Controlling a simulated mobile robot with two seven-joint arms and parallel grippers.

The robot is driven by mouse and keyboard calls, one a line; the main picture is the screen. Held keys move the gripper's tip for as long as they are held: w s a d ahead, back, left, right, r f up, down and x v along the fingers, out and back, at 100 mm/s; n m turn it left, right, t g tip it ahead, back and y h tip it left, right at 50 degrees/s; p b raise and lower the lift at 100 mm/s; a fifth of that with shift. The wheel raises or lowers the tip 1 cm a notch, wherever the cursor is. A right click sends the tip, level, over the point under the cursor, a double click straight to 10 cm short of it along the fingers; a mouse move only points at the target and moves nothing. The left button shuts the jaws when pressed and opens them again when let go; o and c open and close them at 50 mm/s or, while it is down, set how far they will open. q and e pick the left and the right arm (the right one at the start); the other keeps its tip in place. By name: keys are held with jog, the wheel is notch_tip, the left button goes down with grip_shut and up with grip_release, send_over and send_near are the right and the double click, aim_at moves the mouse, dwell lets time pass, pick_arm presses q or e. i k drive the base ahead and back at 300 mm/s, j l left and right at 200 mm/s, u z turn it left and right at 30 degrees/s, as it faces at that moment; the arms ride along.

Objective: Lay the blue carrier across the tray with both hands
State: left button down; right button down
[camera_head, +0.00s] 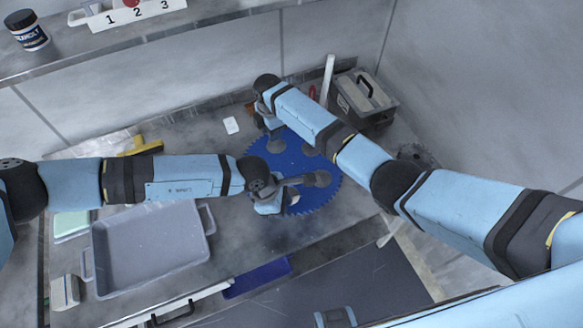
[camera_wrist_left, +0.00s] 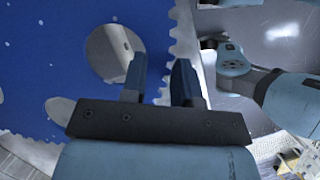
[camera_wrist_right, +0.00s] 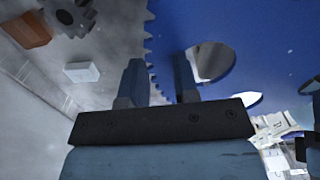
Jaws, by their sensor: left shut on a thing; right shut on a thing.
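The blue carrier (camera_head: 322,195) is a toothed disc with round holes, to the right of the tray in the head view. My left gripper (camera_wrist_left: 158,80) is shut on its toothed rim, at the near left side in the head view. My right gripper (camera_wrist_right: 158,78) is shut on the rim at the far left side. The carrier fills much of both wrist views. My arms hide part of it in the head view, and I cannot tell how high it is above the bench. The grey tray (camera_head: 150,245) is empty, with a handle at each end.
A dark toolbox (camera_head: 362,100) stands at the back right. A small white block (camera_head: 231,125) and a yellow item (camera_head: 140,147) lie behind the tray. A shelf (camera_head: 150,38) runs along the back wall.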

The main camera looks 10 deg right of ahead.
aim_at(147, 239)
jog(key=k+j+u, duration=0.1)
jog(key=j+u, duration=0.25)
jog(key=u, duration=0.15)
jog(key=j+u, duration=0.5)
jog(key=k+l, duration=0.05)
